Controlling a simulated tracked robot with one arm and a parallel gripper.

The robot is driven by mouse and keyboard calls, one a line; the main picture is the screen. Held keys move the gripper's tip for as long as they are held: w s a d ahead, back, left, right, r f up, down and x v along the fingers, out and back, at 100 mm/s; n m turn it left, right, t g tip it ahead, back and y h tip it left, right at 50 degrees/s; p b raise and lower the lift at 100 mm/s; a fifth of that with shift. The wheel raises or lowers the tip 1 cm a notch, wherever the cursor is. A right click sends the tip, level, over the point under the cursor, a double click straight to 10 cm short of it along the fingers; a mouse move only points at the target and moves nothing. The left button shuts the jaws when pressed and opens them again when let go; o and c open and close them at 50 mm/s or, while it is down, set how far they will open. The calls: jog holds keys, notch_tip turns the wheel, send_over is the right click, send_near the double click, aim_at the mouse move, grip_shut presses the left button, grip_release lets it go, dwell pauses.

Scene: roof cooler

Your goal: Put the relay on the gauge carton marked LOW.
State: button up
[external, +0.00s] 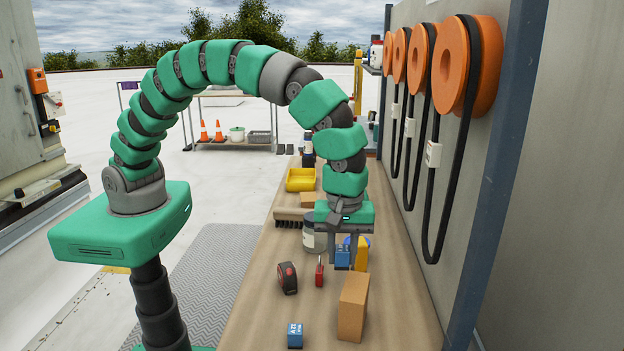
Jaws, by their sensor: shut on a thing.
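My gripper (344,262) points down over the bench, shut on a small blue block (343,257) that looks like a relay. The fingers partly hide it, and I cannot tell whether it touches the bench. A similar blue block (295,336) with white lettering on its front stands at the near end of the bench. A plain brown carton (353,307) stands upright nearer the camera than my gripper. Another brown carton (308,199) is farther back, partly hidden. I can read no LOW mark on either carton.
Beside the gripper are a yellow object (362,254), a grey can (308,237) and a red padlock-like item (319,275). A tape measure (287,278) lies to the left. A brush (290,217) and yellow bin (300,180) are behind.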

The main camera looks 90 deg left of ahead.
aim_at(356, 286)
jog(key=shift+w+d+f+p, duration=0.15)
jog(key=shift+w+d, duration=0.15)
jog(key=shift+w, duration=0.5)
jog(key=shift+w+d+p, duration=0.15)
jog(key=shift+w+d, duration=0.15)
jog(key=shift+w, duration=0.45)
jog(key=shift+f+p, duration=0.55)
jog(key=shift+f, duration=1.2)
jog(key=shift+f, duration=0.1)
jog(key=o, duration=1)
jog(key=shift+c, duration=0.2)
notch_tip(356, 286, up, 12)
jog(key=b, duration=0.2)
jog(key=shift+b, duration=0.3)
